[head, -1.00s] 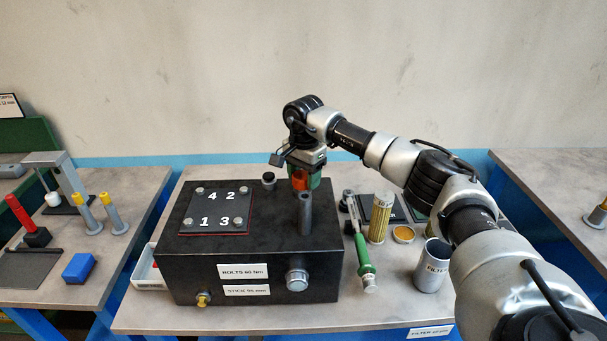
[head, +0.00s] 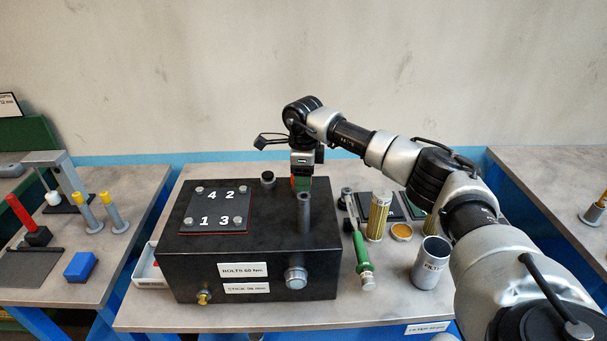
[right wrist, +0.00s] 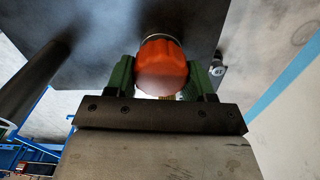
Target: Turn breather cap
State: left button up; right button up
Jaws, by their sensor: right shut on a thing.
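The breather cap (right wrist: 161,68) is an orange-red ribbed knob on the top of the black tank (head: 255,262), seen close up in the right wrist view. My right gripper (right wrist: 160,80) has its green fingers on either side of the cap and is shut on it. In the head view the right gripper (head: 301,183) points down at the back right of the tank top, behind a grey upright tube (head: 304,214). There the cap is mostly hidden by the gripper and the tube. My left gripper is not in view.
A plate (head: 216,208) with numbered bolts lies on the tank top. A small black cap (head: 268,178) stands left of the gripper. Right of the tank are a green-handled tool (head: 362,255), a yellow filter (head: 379,215) and a grey filter can (head: 431,263).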

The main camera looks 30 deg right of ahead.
jog(key=m, duration=0.4)
jog(key=shift+r+m, duration=0.1)
jog(key=shift+m, duration=0.2)
jog(key=shift+s+a+m+p, duration=0.15)
jog(key=shift+m+p, duration=0.3)
jog(key=shift+m, duration=1.45)
jog(key=o, duration=0.9)
notch_tip(320, 180, up, 10)
jog(key=shift+f+b, duration=0.25)
jog(key=shift+b, duration=0.85)
jog(key=shift+r, duration=0.6)
